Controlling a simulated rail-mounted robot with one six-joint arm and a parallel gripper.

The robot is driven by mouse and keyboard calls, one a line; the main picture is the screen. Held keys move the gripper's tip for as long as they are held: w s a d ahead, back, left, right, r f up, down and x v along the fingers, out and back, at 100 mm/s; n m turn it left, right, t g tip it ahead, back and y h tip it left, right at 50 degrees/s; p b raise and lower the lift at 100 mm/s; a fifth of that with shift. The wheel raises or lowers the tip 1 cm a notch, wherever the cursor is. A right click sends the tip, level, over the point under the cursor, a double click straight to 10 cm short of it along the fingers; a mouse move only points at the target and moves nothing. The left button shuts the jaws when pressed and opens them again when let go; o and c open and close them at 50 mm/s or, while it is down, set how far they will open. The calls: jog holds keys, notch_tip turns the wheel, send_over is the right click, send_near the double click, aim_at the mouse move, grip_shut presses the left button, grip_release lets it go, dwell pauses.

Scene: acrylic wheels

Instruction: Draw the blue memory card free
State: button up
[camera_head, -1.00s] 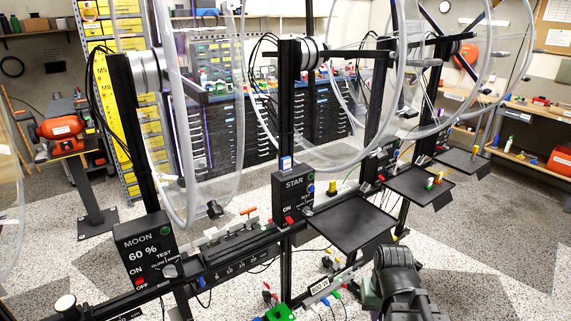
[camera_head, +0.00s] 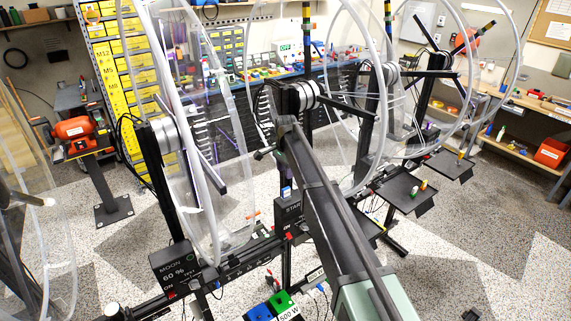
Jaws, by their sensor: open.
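A small blue piece (camera_head: 286,192), which looks like the blue memory card, stands at the top of the black STAR control box (camera_head: 287,213) on the middle wheel's post. It is too small to tell how deep it sits. My arm (camera_head: 325,205) reaches up from the lower right and crosses in front of the STAR box, covering its right side. I cannot make out my gripper or its fingers; the far end of the arm is lost among the dark parts by the middle wheel's hub.
Large clear wheels stand in a row, with the MOON box (camera_head: 175,268) at left and a black tray (camera_head: 403,190) at right. A green block (camera_head: 280,302) and a blue block (camera_head: 259,312) sit low in front. Open speckled floor lies at right.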

aim_at(286, 188)
notch_tip(286, 188, down, 11)
jog(key=b, duration=1.1)
jog(key=shift+f, duration=0.1)
jog(key=shift+r, duration=0.2)
grip_shut()
